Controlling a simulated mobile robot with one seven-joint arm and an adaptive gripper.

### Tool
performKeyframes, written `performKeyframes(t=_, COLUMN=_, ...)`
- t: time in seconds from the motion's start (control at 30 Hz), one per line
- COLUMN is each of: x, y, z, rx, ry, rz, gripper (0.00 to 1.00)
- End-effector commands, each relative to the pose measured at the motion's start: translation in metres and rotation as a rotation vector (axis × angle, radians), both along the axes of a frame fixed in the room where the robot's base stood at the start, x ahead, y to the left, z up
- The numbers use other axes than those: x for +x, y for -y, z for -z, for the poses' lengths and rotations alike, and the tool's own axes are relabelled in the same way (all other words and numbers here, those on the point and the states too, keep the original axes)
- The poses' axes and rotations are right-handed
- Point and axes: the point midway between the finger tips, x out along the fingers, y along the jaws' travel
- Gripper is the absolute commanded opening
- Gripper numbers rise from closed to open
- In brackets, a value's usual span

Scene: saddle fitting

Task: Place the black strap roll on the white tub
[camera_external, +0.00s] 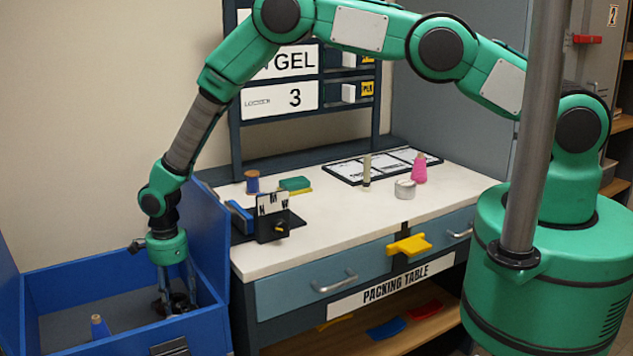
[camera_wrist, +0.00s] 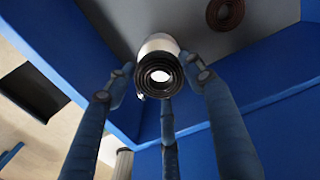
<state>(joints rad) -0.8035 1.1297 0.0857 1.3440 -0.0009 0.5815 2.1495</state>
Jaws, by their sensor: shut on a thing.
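The black strap roll (camera_wrist: 160,74) shows in the wrist view as a coil of dark rings with a bright hole and a pale, shiny side. My gripper (camera_wrist: 158,84) has its fingers around it and is shut on it. In the external view my gripper (camera_external: 176,300) points down inside the blue bin at the left, with a dark shape (camera_external: 180,302) at its fingertips. The white tub (camera_external: 405,188) looks like the small, round, pale container on the packing table, right of centre and far from my gripper.
Near the tub are a pink spool (camera_external: 419,170) and a pale post (camera_external: 367,170). A black stand (camera_external: 275,222) is at the table's left.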

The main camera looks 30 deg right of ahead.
Motion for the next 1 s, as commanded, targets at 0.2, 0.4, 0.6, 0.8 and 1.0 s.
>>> performKeyframes(t=0.2, x=0.0, y=0.0, z=0.001, rx=0.0, ry=0.0, rz=0.0, gripper=0.23)
performKeyframes(t=0.4, x=0.0, y=0.0, z=0.016, rx=0.0, ry=0.0, rz=0.0, gripper=0.23)
performKeyframes(t=0.6, x=0.0, y=0.0, z=0.036, rx=0.0, ry=0.001, rz=0.0, gripper=0.23)
performKeyframes(t=0.8, x=0.001, y=-0.001, z=0.041, rx=0.001, ry=0.002, rz=0.0, gripper=0.23)
performKeyframes(t=1.0, x=0.0, y=0.0, z=0.041, rx=0.001, ry=0.001, rz=0.0, gripper=0.23)
